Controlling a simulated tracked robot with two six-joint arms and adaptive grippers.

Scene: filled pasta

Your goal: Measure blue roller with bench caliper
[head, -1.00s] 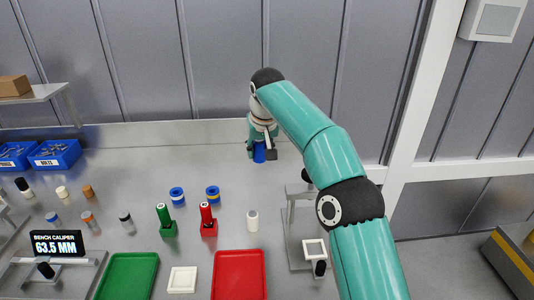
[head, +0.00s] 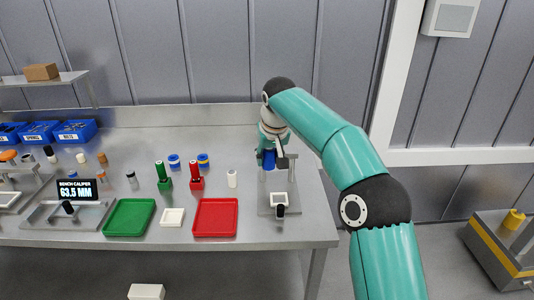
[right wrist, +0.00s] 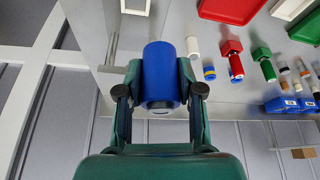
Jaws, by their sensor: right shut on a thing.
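The blue roller (head: 269,160) is between the fingers of my right gripper (head: 268,154), at the back right of the bench in the head view. In the right wrist view the roller (right wrist: 161,75) fills the space between the two pads of the gripper (right wrist: 160,92), and its end face shows below. The bench caliper (head: 45,216) is at the left front of the bench, with a black knob. Its display (head: 78,189) reads 63.5 MM. The roller is well to the right of it. My left gripper is not in view.
A metal stand (head: 265,204) is just in front of my right gripper. A red tray (head: 216,217), a white square dish (head: 172,217) and a green tray (head: 129,217) line the front. Red (head: 196,178) and green (head: 163,178) holders and a white cylinder (head: 232,179) stand behind them.

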